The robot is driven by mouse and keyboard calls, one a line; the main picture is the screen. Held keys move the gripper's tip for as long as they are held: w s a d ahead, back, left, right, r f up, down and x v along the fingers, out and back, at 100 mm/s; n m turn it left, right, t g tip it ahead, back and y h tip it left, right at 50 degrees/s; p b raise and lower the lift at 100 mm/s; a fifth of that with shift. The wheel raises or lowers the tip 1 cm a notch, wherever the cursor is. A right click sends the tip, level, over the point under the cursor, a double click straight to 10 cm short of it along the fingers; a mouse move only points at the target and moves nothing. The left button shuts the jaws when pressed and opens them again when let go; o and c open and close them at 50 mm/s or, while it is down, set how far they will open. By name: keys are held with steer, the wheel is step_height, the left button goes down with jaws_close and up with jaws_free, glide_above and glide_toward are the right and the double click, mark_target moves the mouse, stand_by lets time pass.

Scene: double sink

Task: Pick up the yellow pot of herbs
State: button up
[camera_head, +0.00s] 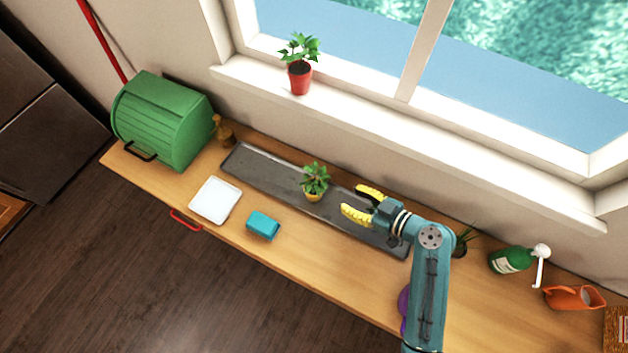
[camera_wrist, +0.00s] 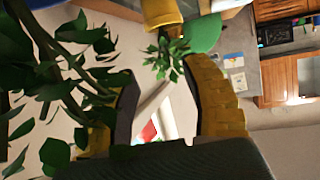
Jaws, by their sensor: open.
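The yellow pot of herbs (camera_head: 314,196) stands upright on a long dark tray (camera_head: 264,168) on the wooden counter, its leaves rising above it. My gripper (camera_head: 351,199) is open to the right of the pot, its yellow fingers apart and pointing left towards it. Nothing is between the fingers in the head view, and a gap separates them from the pot. In the wrist view, a yellow pot (camera_wrist: 161,13) shows at the top with its leaves hanging below it, ahead of my open fingers (camera_wrist: 165,75).
A red potted plant (camera_head: 300,78) stands on the windowsill behind. A teal block (camera_head: 263,225), white dish (camera_head: 215,200) and green bread box (camera_head: 160,120) are to the left. A green bottle (camera_head: 510,260) and orange jug (camera_head: 572,298) are to the right. Large leaves (camera_wrist: 85,40) fill the wrist view's left.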

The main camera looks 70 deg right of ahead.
mark_target(318, 182)
steer(key=x, duration=0.8)
steer(key=shift+w, duration=0.15)
steer(key=x, duration=0.1)
steer(key=p+x, duration=0.1)
steer(key=x, duration=0.3)
steer(key=shift+w+r, duration=0.25)
steer(key=shift+r, duration=0.05)
steer(key=shift+s, duration=0.1)
jaws_close()
